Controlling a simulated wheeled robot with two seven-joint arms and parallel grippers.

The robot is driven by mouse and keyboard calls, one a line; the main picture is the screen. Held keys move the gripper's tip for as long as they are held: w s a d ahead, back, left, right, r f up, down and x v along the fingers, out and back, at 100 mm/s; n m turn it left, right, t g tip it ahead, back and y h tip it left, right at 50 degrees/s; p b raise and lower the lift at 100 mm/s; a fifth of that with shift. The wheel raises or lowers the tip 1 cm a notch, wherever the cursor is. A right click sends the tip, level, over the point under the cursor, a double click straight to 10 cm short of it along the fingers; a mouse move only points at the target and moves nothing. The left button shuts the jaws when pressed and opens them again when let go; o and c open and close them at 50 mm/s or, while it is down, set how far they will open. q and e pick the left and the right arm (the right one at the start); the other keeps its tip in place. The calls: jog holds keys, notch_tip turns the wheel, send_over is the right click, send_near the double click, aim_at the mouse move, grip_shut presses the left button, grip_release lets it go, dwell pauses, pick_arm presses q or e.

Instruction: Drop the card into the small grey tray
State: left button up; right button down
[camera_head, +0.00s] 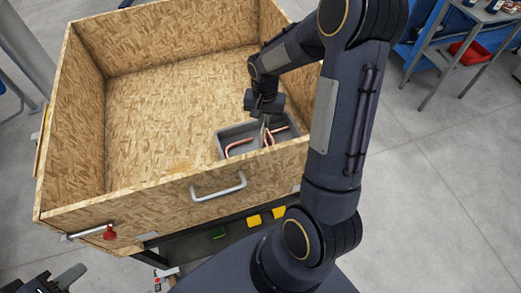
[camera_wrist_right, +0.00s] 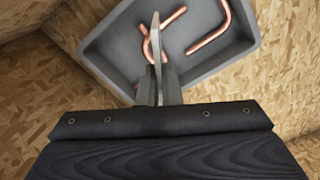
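The small grey tray (camera_head: 222,136) stands inside the wooden crate at its near right corner, with bent copper tubes in it. It fills the upper part of the right wrist view (camera_wrist_right: 110,62). My right gripper (camera_head: 266,136) points down into the tray. Its fingers (camera_wrist_right: 157,45) look close together, beside or across a bent copper tube (camera_wrist_right: 148,48); I cannot tell whether the tube is between them. Another bent tube (camera_wrist_right: 222,35) lies to the right. I cannot make out a card for certain. Part of my left gripper (camera_head: 62,278) shows at the bottom left corner, its opening unclear.
The wooden crate (camera_head: 120,200) has high walls and a metal handle (camera_head: 218,187) on its near side. Its floor left of the tray is clear. A red knob (camera_head: 109,233) sits at its near left corner. A workbench with a red bin (camera_head: 470,50) stands far right.

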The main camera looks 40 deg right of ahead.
jog(key=shift+f+b, duration=1)
jog(key=shift+f, duration=0.85)
jog(key=c, duration=1.5)
grip_release()
jog(key=shift+c, duration=0.2)
jog(key=shift+r, duration=0.15)
notch_tip(320, 180, up, 8)
jog(key=shift+f+b, duration=0.2)
jog(key=shift+b, duration=0.1)
